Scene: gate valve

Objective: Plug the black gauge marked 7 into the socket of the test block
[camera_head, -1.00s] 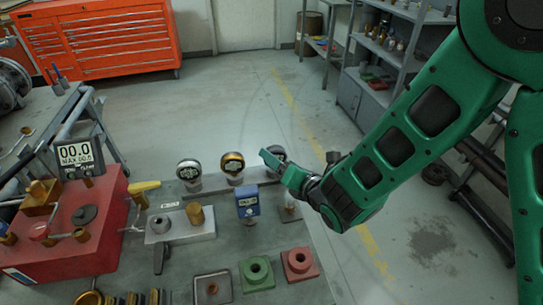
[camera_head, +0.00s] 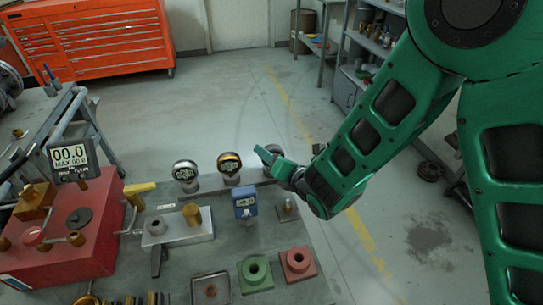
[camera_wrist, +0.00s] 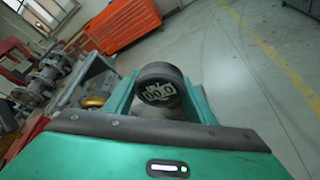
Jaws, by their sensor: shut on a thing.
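My gripper (camera_head: 268,156) is shut on a dark round gauge at the right end of the gauge row. In the wrist view, the black-rimmed gauge (camera_wrist: 160,88) sits between the two green fingers, its dial facing the camera. The mark on its dial is too small to read. In the head view the gripper mostly hides this gauge. A silver block (camera_head: 190,229) with a round socket (camera_head: 157,226) and a brass post lies left of and nearer than the gripper; it looks like the test block. The socket looks empty.
A silver-rimmed gauge (camera_head: 186,173) and a brass-rimmed gauge (camera_head: 230,166) stand left of my gripper. A blue device (camera_head: 246,205) stands in front. A red unit (camera_head: 60,245) with a display (camera_head: 72,158) is at left. Green (camera_head: 255,274) and red (camera_head: 298,263) socket blocks lie nearer.

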